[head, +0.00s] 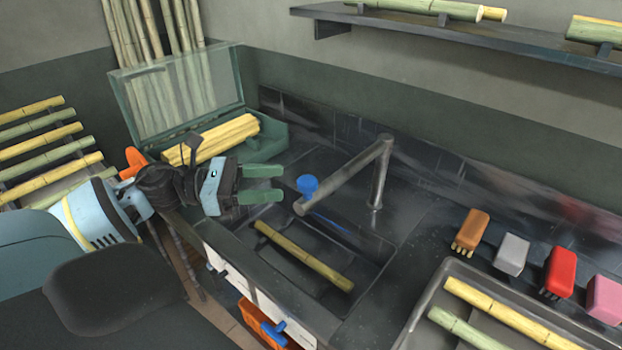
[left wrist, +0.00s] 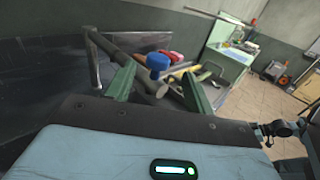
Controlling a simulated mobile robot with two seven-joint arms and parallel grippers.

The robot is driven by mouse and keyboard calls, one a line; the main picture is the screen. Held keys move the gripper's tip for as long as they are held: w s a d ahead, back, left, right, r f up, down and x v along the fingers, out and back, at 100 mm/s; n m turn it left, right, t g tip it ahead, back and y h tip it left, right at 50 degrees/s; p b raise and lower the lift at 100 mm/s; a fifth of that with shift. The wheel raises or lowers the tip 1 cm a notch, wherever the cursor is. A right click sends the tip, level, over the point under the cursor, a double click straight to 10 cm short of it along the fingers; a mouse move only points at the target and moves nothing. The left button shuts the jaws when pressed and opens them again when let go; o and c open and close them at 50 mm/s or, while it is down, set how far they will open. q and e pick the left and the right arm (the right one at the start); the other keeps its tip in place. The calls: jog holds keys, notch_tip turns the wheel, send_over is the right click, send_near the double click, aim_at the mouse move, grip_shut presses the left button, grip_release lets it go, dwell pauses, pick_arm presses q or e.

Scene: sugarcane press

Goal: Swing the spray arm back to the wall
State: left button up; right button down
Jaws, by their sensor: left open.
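The grey spray arm (head: 345,175) reaches from an upright post (head: 378,175) at the back of the sink out over the basin. A blue knob (head: 308,185) sits near its free end. My left gripper (head: 282,183) is open and empty, its green fingers pointing right toward the knob, a short gap away. In the left wrist view the knob (left wrist: 158,62) and the arm's end show between the two fingers (left wrist: 155,88), beyond the tips. The spray arm stands out from the dark wall behind the sink. My right gripper is not in view.
A yellow cane (head: 305,255) lies in the sink basin (head: 370,270). A green lidded box (head: 265,145) with canes stands behind my left gripper. Several brushes (head: 512,254) and a cane tray (head: 425,305) are at the right. A shelf (head: 430,25) runs along the wall above.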

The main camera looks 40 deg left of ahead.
aim_at(307, 180)
pick_arm(q)
jog(key=shift+x, duration=3.65)
jog(key=shift+c, duration=0.3)
jog(key=shift+f, duration=0.1)
grip_shut()
